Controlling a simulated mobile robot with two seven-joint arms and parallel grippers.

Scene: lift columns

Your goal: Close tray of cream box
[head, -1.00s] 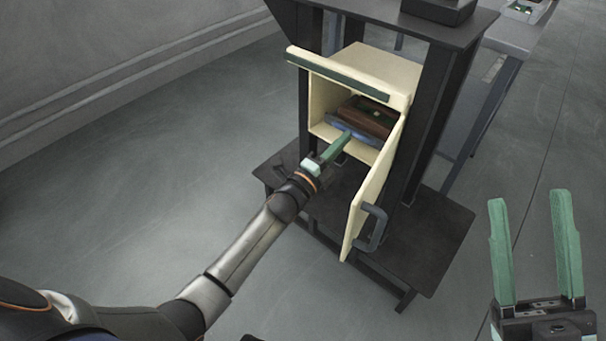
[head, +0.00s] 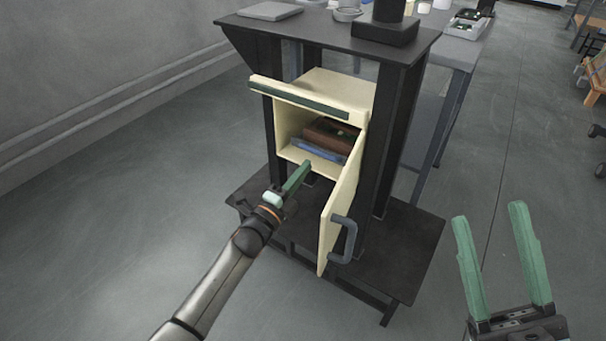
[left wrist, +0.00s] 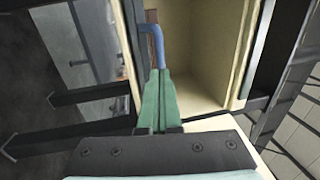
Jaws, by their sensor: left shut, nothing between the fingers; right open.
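The cream box (head: 338,92) is mounted in a black frame, its door (head: 341,215) hanging open at the right with a grey handle (head: 347,240). Inside is a brown tray (head: 333,134) with a blue bar (head: 318,152) along its front. A blue handle-like bar also shows in the left wrist view (left wrist: 157,42), just beyond the fingertips. My left gripper (head: 305,167) is shut and empty, its tip just outside the opening's lower edge; contact with the bar cannot be told. My right gripper (head: 489,213) is open and empty, far right of the box.
A green-edged cream flap or panel (head: 305,97) juts out above the opening. The black frame has a top shelf (head: 335,35) carrying a dark block (head: 385,30) and a wide lower shelf (head: 400,235). Floor left of the frame is clear. Another table stands behind.

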